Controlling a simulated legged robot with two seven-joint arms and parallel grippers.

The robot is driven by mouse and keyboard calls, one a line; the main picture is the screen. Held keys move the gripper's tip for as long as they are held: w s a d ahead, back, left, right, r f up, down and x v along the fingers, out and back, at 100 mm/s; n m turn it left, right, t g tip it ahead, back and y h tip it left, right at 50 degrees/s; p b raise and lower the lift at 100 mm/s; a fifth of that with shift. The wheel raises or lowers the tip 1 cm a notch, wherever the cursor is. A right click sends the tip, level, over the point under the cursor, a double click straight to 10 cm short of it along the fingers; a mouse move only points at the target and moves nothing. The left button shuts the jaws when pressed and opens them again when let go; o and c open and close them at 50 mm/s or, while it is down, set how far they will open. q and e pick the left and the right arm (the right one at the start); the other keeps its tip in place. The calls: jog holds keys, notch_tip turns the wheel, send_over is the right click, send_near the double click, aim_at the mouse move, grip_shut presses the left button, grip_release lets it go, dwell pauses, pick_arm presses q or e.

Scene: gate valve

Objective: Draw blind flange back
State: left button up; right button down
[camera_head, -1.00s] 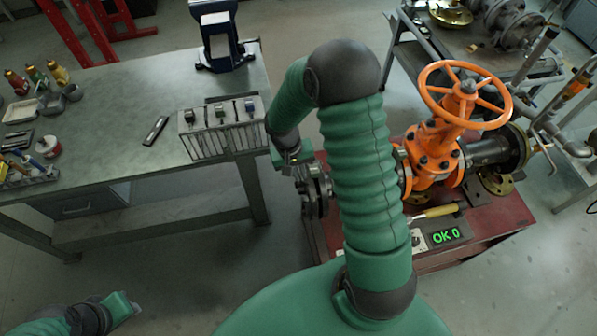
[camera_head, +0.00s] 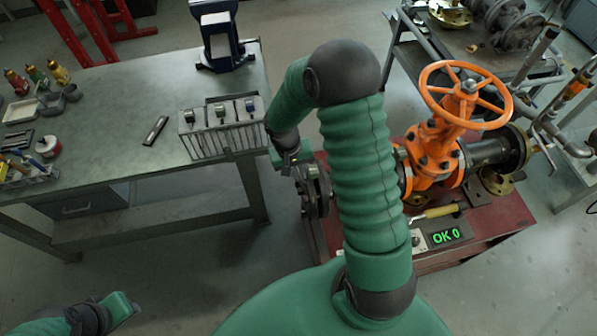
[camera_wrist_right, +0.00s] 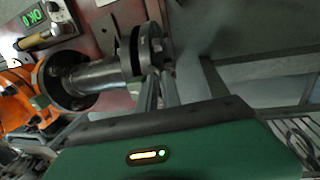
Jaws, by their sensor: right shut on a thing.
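The blind flange (camera_head: 306,194) is a dark round disc at the left end of the pipe run, left of my green right forearm in the head view. In the right wrist view the blind flange (camera_wrist_right: 151,46) stands beside another dark flange (camera_wrist_right: 125,48) on the pipe's end; any gap between them is narrow. My right gripper (camera_wrist_right: 160,88) is shut on the blind flange at its edge; in the head view the gripper (camera_head: 301,170) is partly hidden by my arm. My left gripper (camera_head: 130,304) is at the lower left, far from the flange, its fingers unclear.
The orange gate valve (camera_head: 435,150) with its handwheel stands on a red stand (camera_head: 490,232), beside a yellow-handled tool (camera_head: 436,212) and a display reading "OK 0" (camera_head: 445,235). A workbench (camera_head: 110,130) with a slotted rack (camera_head: 222,130) stands close left of the flange.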

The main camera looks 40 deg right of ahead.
jog(key=shift+a+f, duration=0.15)
jog(key=c, duration=1.6)
grip_release()
jog(key=shift+w, duration=0.1)
jog(key=shift+o, duration=0.2)
notch_tip(320, 180, up, 17)
jog(key=w+a, duration=0.1)
jog(key=a, duration=0.1)
jog(key=shift+w+a+f+b, duration=0.2)
jog(key=shift+w+a+b, duration=0.1)
jog(key=shift+w+a, duration=0.05)
